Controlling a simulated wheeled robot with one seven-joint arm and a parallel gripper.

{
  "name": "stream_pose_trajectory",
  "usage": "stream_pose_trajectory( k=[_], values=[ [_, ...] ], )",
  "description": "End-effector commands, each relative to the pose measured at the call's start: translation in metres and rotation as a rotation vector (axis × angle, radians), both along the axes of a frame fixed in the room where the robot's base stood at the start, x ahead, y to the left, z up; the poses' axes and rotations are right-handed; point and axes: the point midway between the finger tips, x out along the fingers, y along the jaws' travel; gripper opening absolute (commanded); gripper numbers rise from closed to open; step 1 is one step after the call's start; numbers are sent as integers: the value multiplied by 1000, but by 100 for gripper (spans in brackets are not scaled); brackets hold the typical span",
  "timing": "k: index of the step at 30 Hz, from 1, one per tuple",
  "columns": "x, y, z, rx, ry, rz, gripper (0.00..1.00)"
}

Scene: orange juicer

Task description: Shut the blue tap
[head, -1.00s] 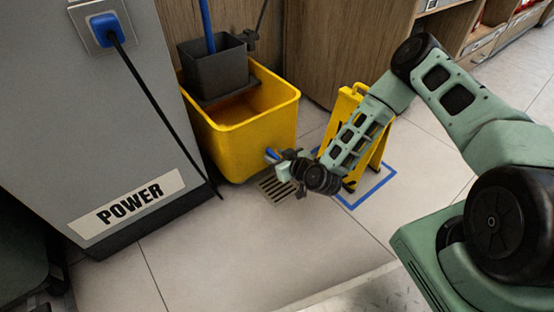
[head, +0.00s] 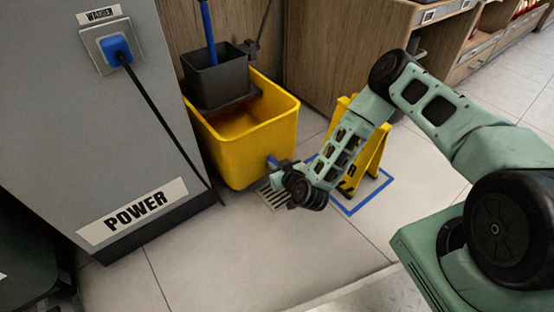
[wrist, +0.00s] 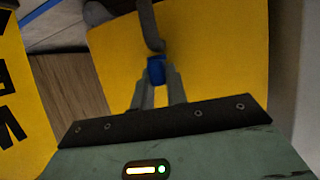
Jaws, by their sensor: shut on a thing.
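The blue tap (head: 272,161) sits low on the front corner of the yellow mop bucket (head: 238,150). In the wrist view the blue tap (wrist: 156,70) is between the fingertips of my gripper (wrist: 157,84), with the yellow bucket wall behind it. My gripper (head: 277,170) is shut on the tap's blue handle, reaching in from the right. In the head view my wrist and fingers hide much of the tap, so I cannot tell its exact angle there.
A yellow floor sign (head: 372,158) stands right behind my forearm, inside a blue floor outline (head: 350,210). A floor drain (head: 268,196) lies below the tap. The grey power cabinet (head: 125,150) stands left, its black cord hanging beside the bucket. The front floor is clear.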

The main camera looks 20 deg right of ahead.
Motion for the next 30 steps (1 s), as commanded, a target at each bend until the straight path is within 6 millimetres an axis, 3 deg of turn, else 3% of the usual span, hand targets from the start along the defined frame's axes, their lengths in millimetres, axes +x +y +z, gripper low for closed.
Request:
stream_pose_trajectory(
  k=[3,18,30],
  values=[
    [-2,5,8,-1,3,-97,0],
    [1,14,4,2,-1,-564,0],
    [5,17,1,2,-1,-812,0]
  ],
)
